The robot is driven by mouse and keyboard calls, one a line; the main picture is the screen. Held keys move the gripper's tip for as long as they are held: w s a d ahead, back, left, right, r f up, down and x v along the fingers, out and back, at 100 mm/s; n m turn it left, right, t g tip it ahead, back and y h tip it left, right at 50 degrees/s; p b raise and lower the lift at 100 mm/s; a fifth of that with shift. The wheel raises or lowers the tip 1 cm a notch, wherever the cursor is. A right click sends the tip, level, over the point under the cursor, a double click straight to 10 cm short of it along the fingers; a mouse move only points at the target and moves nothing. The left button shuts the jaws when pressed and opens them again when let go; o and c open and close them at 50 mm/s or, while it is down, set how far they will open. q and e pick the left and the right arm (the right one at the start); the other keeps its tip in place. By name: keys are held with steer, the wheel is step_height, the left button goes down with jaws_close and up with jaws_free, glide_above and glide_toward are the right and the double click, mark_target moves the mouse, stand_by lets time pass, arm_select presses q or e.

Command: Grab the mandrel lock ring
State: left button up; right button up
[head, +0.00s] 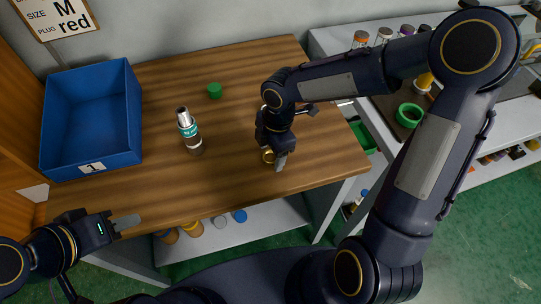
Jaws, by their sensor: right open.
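A small gold ring-shaped part (268,157) shows at the fingers of my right gripper (278,160); it may be the mandrel lock ring, but the view is too small to be sure. My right gripper is open and points down over the right part of the wooden table. Its fingers partly hide the gold part, and I cannot tell whether they touch it. A dark handle-like piece (311,109) shows just behind the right gripper. My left gripper (125,222) is over the table's front left edge, away from the ring; its finger gap cannot be made out.
A blue bin labelled 1 (92,154) stands at the table's left. A silver bottle with a teal label (188,130) stands mid-table, with a green cap (214,90) behind it. A green ring-shaped piece (408,114) is on the right-hand bench. The table's front middle is clear.

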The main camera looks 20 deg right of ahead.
steer(key=shift+c, duration=0.3)
steer(key=c, duration=1)
steer(key=shift+r, duration=0.2)
